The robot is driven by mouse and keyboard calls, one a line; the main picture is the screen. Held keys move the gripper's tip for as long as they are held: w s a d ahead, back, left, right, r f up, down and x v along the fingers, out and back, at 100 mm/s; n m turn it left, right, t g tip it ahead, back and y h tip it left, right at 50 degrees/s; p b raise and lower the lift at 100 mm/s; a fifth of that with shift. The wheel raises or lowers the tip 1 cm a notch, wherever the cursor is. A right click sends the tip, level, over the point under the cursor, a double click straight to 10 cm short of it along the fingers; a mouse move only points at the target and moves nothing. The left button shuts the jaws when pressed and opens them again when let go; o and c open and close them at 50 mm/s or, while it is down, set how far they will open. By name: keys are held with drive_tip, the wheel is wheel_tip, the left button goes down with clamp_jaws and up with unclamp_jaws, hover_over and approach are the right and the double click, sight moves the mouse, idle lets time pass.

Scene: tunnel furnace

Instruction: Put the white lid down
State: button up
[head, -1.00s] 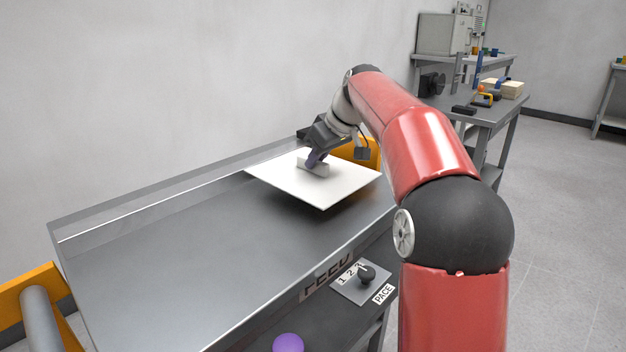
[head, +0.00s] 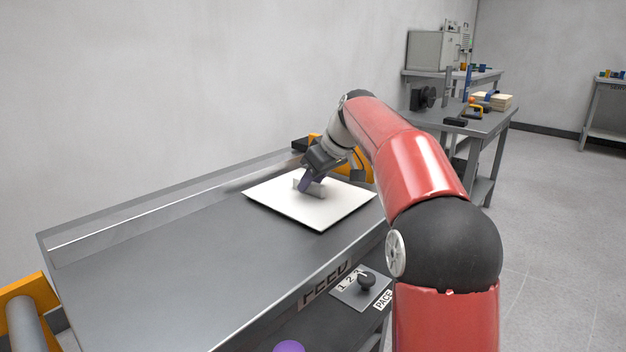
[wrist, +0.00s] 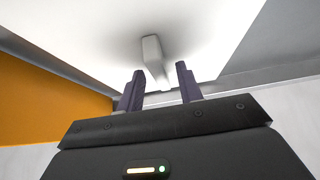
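The white lid (head: 290,213) is a flat square plate with a raised bar handle (head: 317,191). In the head view it appears to lie flat on the far end of the grey metal table (head: 190,270). My gripper (head: 308,185) is at the handle, tilted, with its dark purple fingers low over the plate. In the wrist view the white lid (wrist: 220,25) fills the top, and its handle (wrist: 154,62) stands between my fingers (wrist: 160,76). The fingers are spread, with gaps beside the handle. The plate's contact underneath is hidden.
A raised rim runs along the table's wall side. An orange frame part (head: 360,163) stands behind the lid, another (head: 25,300) at the near left. A dial panel (head: 362,288) is on the front side. The table's near part is clear. A workbench (head: 485,122) stands beyond.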

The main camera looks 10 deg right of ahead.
drive_tip(key=p+v, duration=0.2)
drive_tip(key=v, duration=1)
drive_tip(key=shift+r, duration=0.2)
